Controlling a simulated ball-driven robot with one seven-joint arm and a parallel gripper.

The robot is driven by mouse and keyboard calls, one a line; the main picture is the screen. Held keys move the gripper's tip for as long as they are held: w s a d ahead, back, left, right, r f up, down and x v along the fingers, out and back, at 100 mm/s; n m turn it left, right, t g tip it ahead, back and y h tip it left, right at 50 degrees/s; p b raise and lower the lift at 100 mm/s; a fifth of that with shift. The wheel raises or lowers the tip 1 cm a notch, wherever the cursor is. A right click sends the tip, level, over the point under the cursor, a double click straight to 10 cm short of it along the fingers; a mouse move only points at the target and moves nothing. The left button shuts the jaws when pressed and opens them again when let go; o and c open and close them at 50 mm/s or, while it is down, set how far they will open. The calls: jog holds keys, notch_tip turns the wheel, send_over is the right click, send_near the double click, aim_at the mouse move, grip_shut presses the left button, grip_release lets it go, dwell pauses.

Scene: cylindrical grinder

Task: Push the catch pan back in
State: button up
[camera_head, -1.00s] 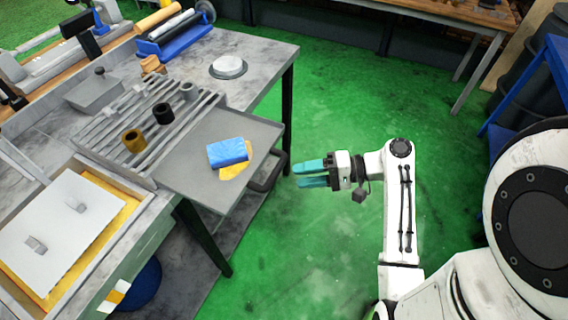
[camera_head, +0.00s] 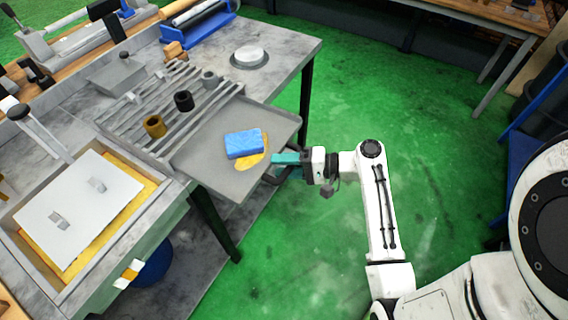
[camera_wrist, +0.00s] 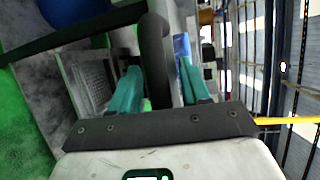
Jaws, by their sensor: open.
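The catch pan (camera_head: 210,165) is a flat grey tray sticking out from the table's front edge below the slatted rack. A blue sponge (camera_head: 243,144) and a yellow cloth (camera_head: 254,158) lie on it. A dark bar handle (camera_head: 270,180) is on the pan's outer side, partly hidden by my gripper. My gripper (camera_head: 280,163) with teal fingers is open at the handle. In the wrist view the dark handle (camera_wrist: 155,60) runs between the two spread fingers (camera_wrist: 158,85); I cannot tell whether they touch it.
The grey table (camera_head: 285,60) carries several small cylinders on the slatted rack (camera_head: 165,100) and a round white disc (camera_head: 250,55). A white plate (camera_head: 70,205) lies in a tray at lower left. A dark table leg (camera_head: 215,225) stands below the pan. The green floor to the right is open.

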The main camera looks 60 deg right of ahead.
jog(key=shift+s+f, duration=0.1)
jog(key=shift+f, duration=0.1)
grip_shut()
dwell(0.3)
